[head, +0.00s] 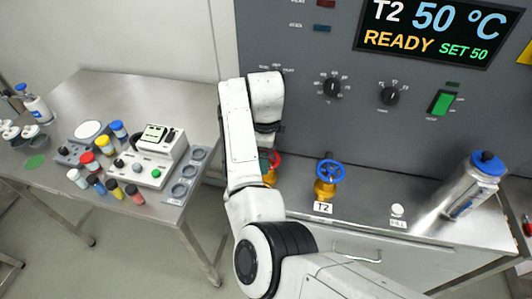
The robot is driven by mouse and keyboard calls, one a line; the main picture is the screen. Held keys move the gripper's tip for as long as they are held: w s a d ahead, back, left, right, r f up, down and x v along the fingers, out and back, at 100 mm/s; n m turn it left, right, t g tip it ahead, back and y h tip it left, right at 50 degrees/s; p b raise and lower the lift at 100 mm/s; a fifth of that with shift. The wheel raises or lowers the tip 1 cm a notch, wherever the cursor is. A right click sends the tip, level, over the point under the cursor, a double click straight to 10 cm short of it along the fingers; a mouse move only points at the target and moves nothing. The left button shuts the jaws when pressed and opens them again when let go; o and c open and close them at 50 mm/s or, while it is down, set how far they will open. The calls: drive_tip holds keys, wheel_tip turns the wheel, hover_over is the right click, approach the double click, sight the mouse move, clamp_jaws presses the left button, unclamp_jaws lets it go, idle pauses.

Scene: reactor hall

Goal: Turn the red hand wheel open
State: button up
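The red hand wheel (277,160) shows only in part, at the right edge of my white arm, which hides the rest of it. A bit of its brass valve body (271,179) shows below. My gripper (267,143) is at the dark end of the arm, pointing down just above or beside the red wheel. Its fingers are mostly hidden, so I cannot tell whether they are open or touch the wheel.
A blue hand wheel (330,171) on a brass valve, labelled T2, stands to the right. A steel cylinder with a blue cap (470,185) is farther right. The grey control panel (300,110) rises behind. A side table (110,95) with jars and a device stands left.

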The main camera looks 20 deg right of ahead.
drive_tip(key=n, duration=0.5)
drive_tip(key=shift+n, duration=0.3)
drive_tip(key=n, duration=1)
drive_tip(key=shift+r+n, duration=0.1)
drive_tip(key=shift+n, duration=0.3)
drive_tip(key=n, duration=1.2)
drive_tip(key=shift+w+n, duration=0.1)
drive_tip(key=shift+n, duration=0.2)
drive_tip(key=n, duration=1.6)
drive_tip(key=shift+r+n, duration=0.1)
drive_tip(key=shift+n, duration=0.3)
